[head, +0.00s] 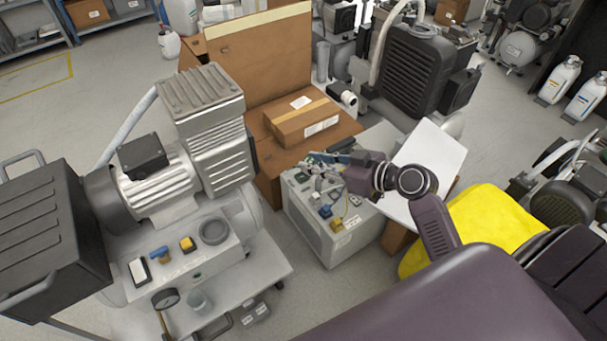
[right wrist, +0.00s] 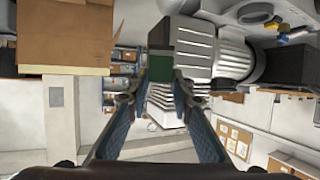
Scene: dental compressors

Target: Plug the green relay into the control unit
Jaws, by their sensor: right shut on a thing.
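My right gripper (head: 328,162) is above the open-topped grey control unit (head: 340,240), its fingers pointing left in the head view. In the right wrist view, its two blue-grey fingers (right wrist: 155,88) are closed on a small block with a green face, the green relay (right wrist: 159,57). In the head view the relay is too small to make out between the fingertips. Small yellow, blue and metal parts (head: 325,211) show on the unit's top; its far part is hidden by the gripper. The relay's contact with the unit does not show. My left gripper is not in view.
A large silver compressor (head: 150,190) stands on a white cart (head: 240,290) at left. A cardboard box (head: 300,122) lies behind the unit. A white panel (head: 430,158) and yellow cloth (head: 490,225) are to the right. Some grey floor (head: 330,290) is clear in front.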

